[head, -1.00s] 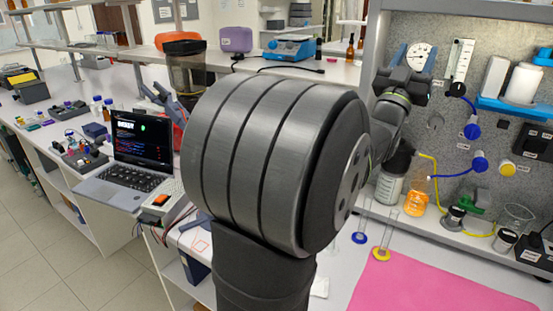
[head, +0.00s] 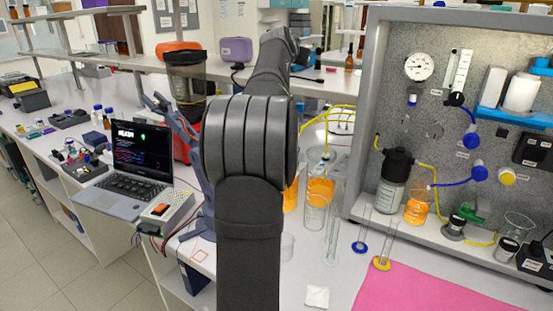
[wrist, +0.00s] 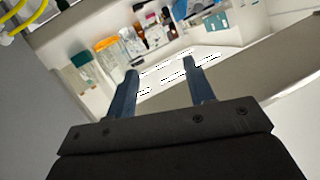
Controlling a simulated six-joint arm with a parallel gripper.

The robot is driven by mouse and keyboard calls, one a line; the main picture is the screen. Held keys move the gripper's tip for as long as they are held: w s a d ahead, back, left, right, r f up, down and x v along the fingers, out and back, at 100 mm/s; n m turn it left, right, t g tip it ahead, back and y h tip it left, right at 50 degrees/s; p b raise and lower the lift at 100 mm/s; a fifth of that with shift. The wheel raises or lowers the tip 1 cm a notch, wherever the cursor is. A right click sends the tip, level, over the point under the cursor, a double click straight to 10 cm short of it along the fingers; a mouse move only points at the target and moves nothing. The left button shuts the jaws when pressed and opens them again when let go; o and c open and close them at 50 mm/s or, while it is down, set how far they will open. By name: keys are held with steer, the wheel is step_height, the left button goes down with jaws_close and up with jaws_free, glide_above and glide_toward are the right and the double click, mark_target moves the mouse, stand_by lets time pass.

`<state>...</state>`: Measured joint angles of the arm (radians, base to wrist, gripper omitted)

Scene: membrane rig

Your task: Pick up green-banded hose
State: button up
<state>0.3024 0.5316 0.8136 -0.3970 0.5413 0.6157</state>
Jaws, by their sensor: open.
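I cannot make out a green band on any hose. A yellow hose (head: 334,108) loops above the glassware with orange liquid, just right of my arm. Another yellow hose (head: 437,190) runs down the rig's panel to its ledge, near a green part (head: 470,212). A piece of yellow hose (wrist: 15,30) shows at the top left of the wrist view. My gripper (wrist: 160,66) is open and empty in the wrist view, pointing toward distant shelves. In the head view my arm hides it.
The metal rig panel (head: 440,125) with gauge and bottles stands at the right. A tall glass cylinder (head: 317,205) and thin tubes on blue and yellow bases stand before it. A pink mat (head: 430,290) is bare. A laptop (head: 140,150) stands at the left.

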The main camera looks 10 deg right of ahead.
steer(key=s+a+f+m+g+y, duration=0.35)
steer(key=a+f+m+g, duration=0.65)
steer(key=a+f+g, duration=0.5)
steer(key=d+f, duration=0.2)
steer(key=f, duration=0.3)
steer(key=d+f+t, duration=0.1)
steer(key=d+f, duration=0.2)
steer(key=f, duration=0.3)
steer(key=s+d+f+t, duration=0.1)
steer(key=d+f, duration=0.1)
steer(key=f, duration=0.3)
steer(key=shift+d+f+h, duration=0.2)
steer(key=shift+f+h, duration=0.05)
steer(key=shift+h, duration=0.1)
steer(key=c, duration=1.1)
steer(key=shift+o, duration=0.2)
steer(key=shift+r, duration=0.15)
step_height(320, 180, up, 12)
steer(key=s+a, duration=1.2)
steer(key=shift+s+a, duration=0.35)
